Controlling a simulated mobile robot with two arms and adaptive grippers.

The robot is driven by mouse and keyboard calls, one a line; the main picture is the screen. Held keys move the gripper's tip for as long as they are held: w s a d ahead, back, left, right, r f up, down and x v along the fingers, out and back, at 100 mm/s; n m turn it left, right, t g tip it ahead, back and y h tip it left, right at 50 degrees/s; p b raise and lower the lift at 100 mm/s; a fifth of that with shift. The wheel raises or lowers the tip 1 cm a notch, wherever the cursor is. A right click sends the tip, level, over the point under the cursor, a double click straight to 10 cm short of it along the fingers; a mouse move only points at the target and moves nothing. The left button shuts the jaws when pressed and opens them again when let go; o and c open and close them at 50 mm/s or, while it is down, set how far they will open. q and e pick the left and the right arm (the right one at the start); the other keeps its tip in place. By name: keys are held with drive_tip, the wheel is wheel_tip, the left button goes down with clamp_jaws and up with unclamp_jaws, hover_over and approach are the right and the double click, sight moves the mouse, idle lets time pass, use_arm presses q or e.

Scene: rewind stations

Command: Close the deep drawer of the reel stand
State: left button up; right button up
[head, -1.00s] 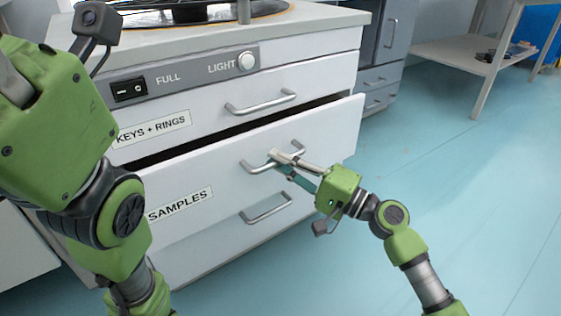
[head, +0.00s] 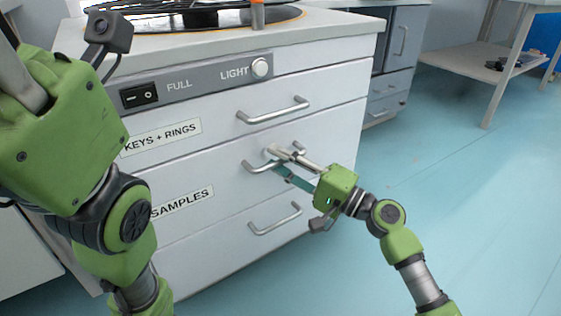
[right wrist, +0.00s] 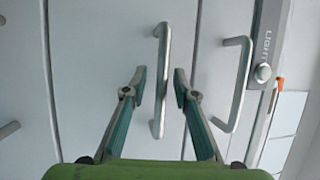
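The reel stand is a white cabinet with three drawer fronts. The middle drawer, labelled SAMPLES (head: 235,200), sits flush with the fronts around it, with only a thin seam above it. Its bar handle (head: 250,167) also shows in the right wrist view (right wrist: 157,110). My right gripper (head: 280,160) is at this handle. In the right wrist view its two fingers (right wrist: 159,86) are apart, one on each side of the bar, with gaps visible. My left arm fills the left of the head view; its gripper is out of view.
Above is the KEYS + RINGS drawer (head: 220,125), shut, with its own handle (head: 272,112). The bottom drawer's handle (head: 275,219) is below my right gripper. A grey cabinet (head: 390,90) and a table (head: 470,62) stand behind. The blue floor at right is clear.

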drive_tip(key=v, duration=1.2)
idle(0.3)
